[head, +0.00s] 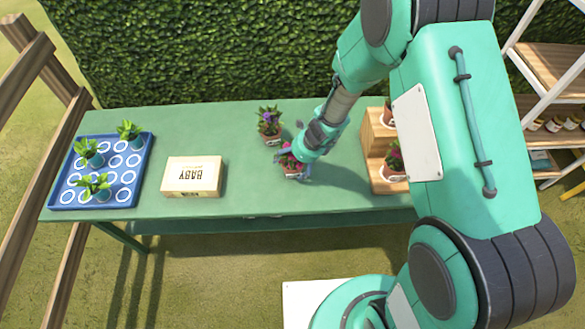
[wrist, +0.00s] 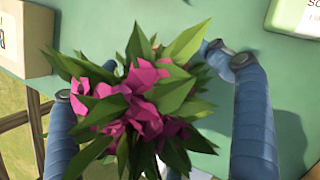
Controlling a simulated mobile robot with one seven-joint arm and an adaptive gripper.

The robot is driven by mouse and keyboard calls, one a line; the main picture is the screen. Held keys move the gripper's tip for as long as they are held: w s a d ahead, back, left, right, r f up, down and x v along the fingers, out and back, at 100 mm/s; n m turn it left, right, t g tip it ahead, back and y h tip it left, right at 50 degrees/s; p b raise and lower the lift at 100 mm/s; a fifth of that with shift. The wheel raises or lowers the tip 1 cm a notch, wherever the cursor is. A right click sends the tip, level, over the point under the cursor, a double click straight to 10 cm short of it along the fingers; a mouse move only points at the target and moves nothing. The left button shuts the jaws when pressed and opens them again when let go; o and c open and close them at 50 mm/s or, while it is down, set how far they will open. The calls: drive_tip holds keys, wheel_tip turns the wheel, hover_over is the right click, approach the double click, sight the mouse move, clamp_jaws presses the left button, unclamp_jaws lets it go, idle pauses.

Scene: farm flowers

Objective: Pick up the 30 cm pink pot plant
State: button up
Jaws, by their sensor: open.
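A pink-flowered pot plant (head: 291,164) stands on the green table, partly hidden by my gripper (head: 297,160) in the head view. In the wrist view its pink flowers and green leaves (wrist: 140,105) fill the middle of the picture, and the foliage hides most of its pot. My gripper (wrist: 150,85) is open, with one blue finger on each side of the plant. The left finger is close to the leaves; I cannot tell whether it touches them. A second plant with purple flowers (head: 269,123) stands just behind and to the left.
A wooden stepped stand (head: 378,145) at the right holds potted plants, one with pink flowers (head: 394,160). A cream box (head: 192,177) and a blue tray (head: 146,145) with several seedlings are to the left. Table space (head: 245,185) between the box and plant is clear.

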sight(288, 162)
drive_tip(key=c, duration=2)
drive_tip(key=shift+r, duration=0.15)
drive_tip(key=shift+r+p, duration=0.8)
drive_tip(key=shift+r, duration=1)
drive_tip(key=s+d+r, duration=0.1)
drive_tip(key=s+d, duration=0.3)
drive_tip(key=s, duration=1.1)
drive_tip(key=shift+s+d, duration=0.15)
drive_tip(key=shift+d, duration=0.05)
